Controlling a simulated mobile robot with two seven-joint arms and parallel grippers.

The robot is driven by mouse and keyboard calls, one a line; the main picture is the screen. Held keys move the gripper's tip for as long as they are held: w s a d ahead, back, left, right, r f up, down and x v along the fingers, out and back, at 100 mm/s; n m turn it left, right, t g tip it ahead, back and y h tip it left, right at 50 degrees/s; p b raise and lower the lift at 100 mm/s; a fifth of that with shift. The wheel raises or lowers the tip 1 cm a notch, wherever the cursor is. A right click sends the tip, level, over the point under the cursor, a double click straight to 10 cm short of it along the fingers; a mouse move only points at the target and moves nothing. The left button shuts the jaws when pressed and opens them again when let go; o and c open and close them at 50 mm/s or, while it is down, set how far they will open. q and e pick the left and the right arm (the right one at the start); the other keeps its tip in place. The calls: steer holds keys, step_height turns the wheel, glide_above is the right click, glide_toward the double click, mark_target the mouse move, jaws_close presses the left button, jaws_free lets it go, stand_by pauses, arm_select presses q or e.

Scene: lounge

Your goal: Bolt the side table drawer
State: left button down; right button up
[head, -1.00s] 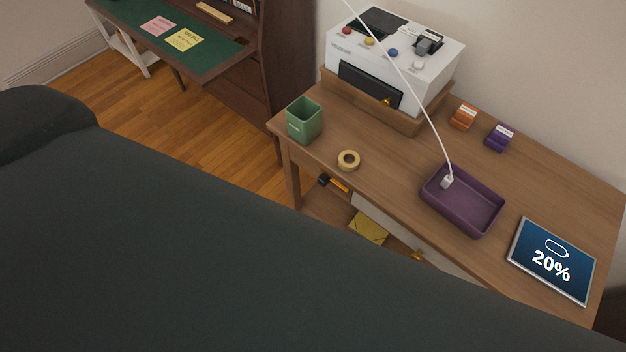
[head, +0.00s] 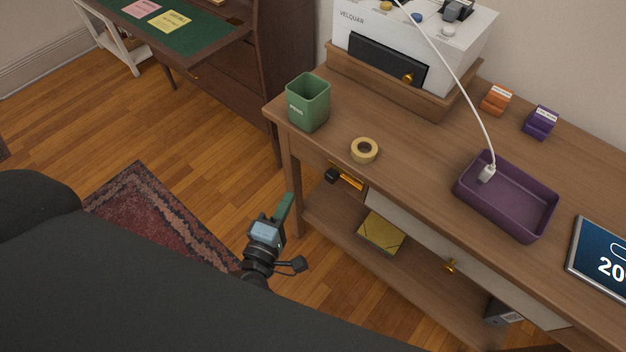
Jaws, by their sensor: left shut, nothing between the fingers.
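The side table (head: 420,150) stands at the right. Its pale drawer front (head: 410,228) shows under the top's front edge, with a brass knob (head: 451,266). Left of the drawer front is a brass-orange piece (head: 348,182) with a black knob (head: 331,176), which looks like the bolt; whether it reaches into the drawer I cannot tell. My left gripper (head: 287,205) is shut and empty, in front of the table's left leg and apart from the bolt, left of and below it in the picture. My right gripper is not in view.
On the tabletop are a green cup (head: 308,102), a tape roll (head: 364,150), a purple tray (head: 507,200) with a white cable plug, a tablet (head: 603,258) and a white machine (head: 400,50). A yellow item (head: 381,234) lies on the lower shelf. A rug (head: 150,215) covers floor at left.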

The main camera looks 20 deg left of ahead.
mark_target(334, 183)
arm_select(q)
steer(key=shift+w, duration=0.15)
steer(key=w, duration=0.9)
steer(key=shift+d, duration=0.1)
steer(key=d, duration=0.2)
steer(key=shift+s+d+p, duration=0.1)
steer(key=shift+d+p, duration=0.2)
steer(key=shift+s+d, duration=0.25)
steer(key=shift+d, duration=0.35)
steer(key=shift+s+d, duration=0.25)
steer(key=shift+d, duration=0.4)
steer(key=shift+s+d, duration=0.25)
steer(key=shift+d, duration=0.4)
steer(key=shift+s+d, duration=0.25)
steer(key=shift+d, duration=0.4)
